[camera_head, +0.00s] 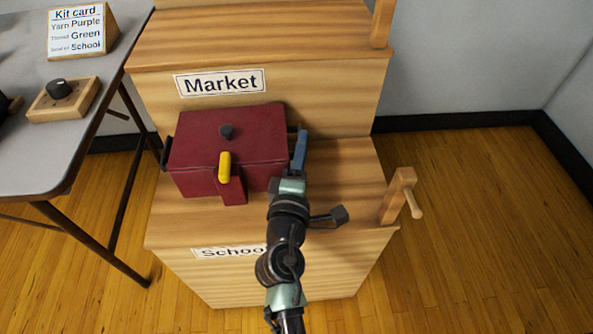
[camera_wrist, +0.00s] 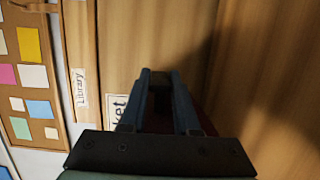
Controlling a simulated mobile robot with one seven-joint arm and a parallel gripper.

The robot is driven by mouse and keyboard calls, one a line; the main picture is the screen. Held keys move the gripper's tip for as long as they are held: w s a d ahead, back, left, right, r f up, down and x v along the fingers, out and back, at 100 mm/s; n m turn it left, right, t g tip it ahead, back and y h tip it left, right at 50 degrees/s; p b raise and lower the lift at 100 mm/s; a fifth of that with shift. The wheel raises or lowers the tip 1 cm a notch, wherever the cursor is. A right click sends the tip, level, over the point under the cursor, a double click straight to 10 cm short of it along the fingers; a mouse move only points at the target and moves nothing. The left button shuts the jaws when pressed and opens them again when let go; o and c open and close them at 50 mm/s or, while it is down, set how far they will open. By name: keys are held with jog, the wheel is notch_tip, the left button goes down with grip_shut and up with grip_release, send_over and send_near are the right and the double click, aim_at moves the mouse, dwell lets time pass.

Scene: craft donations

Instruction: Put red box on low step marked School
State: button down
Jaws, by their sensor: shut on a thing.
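The red box (camera_head: 198,147) has a dark lid knob, a yellow latch on its front and dark side handles. It is over the low step (camera_head: 330,217), whose front carries the School label (camera_head: 212,252), partly hidden by my arm. I cannot tell whether its base touches the step. My gripper (camera_head: 301,138) is at the box's right side, shut on its right handle. In the wrist view, my gripper's two blue fingers (camera_wrist: 160,82) close around a dark piece, with only a sliver of red showing beside them.
The higher step marked Market (camera_head: 222,83) rises right behind the box. A wooden post with a peg (camera_head: 402,195) stands at the low step's right end.

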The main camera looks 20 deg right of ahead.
notch_tip(320, 180, down, 4)
jog(key=b, duration=0.3)
jog(key=shift+r, duration=0.1)
jog(key=c, duration=0.6)
grip_release()
jog(key=shift+c, duration=0.2)
jog(key=v, duration=1.2)
